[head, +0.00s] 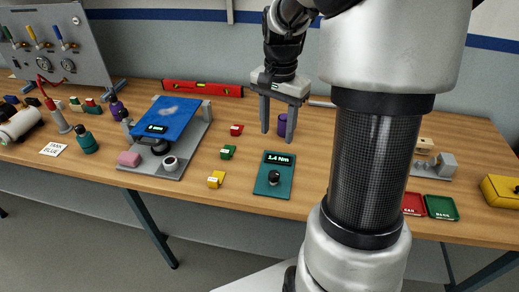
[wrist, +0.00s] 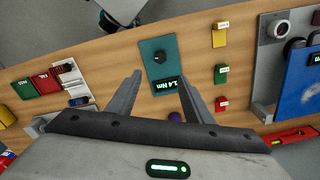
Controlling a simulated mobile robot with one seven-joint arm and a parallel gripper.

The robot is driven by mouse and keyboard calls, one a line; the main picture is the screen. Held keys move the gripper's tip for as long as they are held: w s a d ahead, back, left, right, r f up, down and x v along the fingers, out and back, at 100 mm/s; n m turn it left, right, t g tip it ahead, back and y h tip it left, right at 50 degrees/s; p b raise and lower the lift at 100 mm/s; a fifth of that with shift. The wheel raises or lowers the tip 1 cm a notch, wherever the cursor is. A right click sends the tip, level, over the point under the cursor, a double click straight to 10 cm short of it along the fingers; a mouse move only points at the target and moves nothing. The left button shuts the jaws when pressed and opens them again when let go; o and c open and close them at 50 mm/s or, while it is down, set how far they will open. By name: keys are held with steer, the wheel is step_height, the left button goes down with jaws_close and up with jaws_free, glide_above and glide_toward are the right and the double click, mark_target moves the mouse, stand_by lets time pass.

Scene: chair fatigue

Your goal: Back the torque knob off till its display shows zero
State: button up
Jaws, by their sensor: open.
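The teal torque panel (head: 272,188) lies on the wooden table, a little right of its middle. Its dark round knob (head: 274,178) sits on the near half, and its display (head: 278,158) reads 1.4 Nm in green. In the wrist view, the knob (wrist: 158,57) shows just beyond the fingertips and the display (wrist: 167,86) lies between the fingers. My gripper (head: 278,134) is open and empty, pointing down behind the panel in the head view. In the wrist view, the fingers of my gripper (wrist: 159,78) are spread, apart from the knob.
A purple cylinder (head: 283,125) stands behind the panel, near my fingers. Red (head: 236,130), green (head: 228,152) and yellow (head: 216,179) blocks lie left of the panel. A grey fixture with a blue plate (head: 168,113) stands further left. Red and green trays (head: 441,207) lie right.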

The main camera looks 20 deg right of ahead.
mark_target(274, 173)
step_height(274, 173, down, 16)
steer(key=shift+f+b, duration=0.2)
steer(key=shift+b, duration=0.15)
steer(key=shift+c, duration=0.4)
steer(key=c, duration=1)
steer(key=shift+n, duration=0.4)
steer(key=n, duration=0.6)
steer(key=shift+r, duration=0.1)
steer(key=n+p, duration=0.1)
steer(key=n, duration=0.6)
